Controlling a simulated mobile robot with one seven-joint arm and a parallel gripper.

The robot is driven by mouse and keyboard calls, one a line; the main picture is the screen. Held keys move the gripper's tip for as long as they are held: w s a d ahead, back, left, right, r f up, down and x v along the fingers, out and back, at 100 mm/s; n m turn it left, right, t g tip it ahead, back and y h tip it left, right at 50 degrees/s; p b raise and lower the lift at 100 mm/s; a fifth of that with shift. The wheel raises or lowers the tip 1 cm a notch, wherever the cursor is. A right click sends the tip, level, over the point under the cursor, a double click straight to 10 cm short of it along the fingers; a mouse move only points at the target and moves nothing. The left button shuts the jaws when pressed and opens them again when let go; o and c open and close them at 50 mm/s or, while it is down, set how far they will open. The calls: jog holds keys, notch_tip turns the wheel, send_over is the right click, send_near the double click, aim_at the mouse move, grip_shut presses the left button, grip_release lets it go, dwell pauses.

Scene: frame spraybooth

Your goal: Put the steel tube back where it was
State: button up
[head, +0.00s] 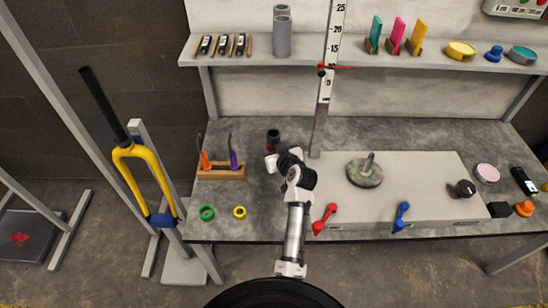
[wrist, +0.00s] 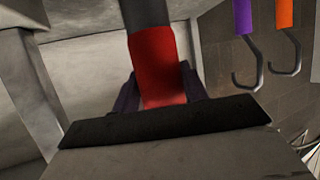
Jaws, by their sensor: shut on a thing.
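My gripper (head: 271,151) is shut on a dark tube with a red band (head: 273,136), held upright above the back left part of the bench. In the wrist view the fingers close around the red band of the tube (wrist: 153,60); its upper part is dark grey and runs out of the picture. I cannot tell whether this is the steel tube. Plain grey cylinders (head: 282,38) stand upright on the shelf, behind and above my gripper.
A wooden rack (head: 220,173) with orange- and purple-handled hooks stands left of my gripper. A vertical scale post (head: 326,95) rises to the right, beside a grey box (head: 420,175) bearing a round weighted base (head: 364,172). Green (head: 207,212) and yellow (head: 239,212) rings lie near the front.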

jog(key=shift+f, duration=2.3)
jog(key=shift+f, duration=0.2)
jog(key=o, duration=1.3)
jog(key=shift+r, duration=0.15)
jog(key=b+v, duration=0.1)
jog(key=v, duration=1.1)
jog(key=shift+b, duration=0.3)
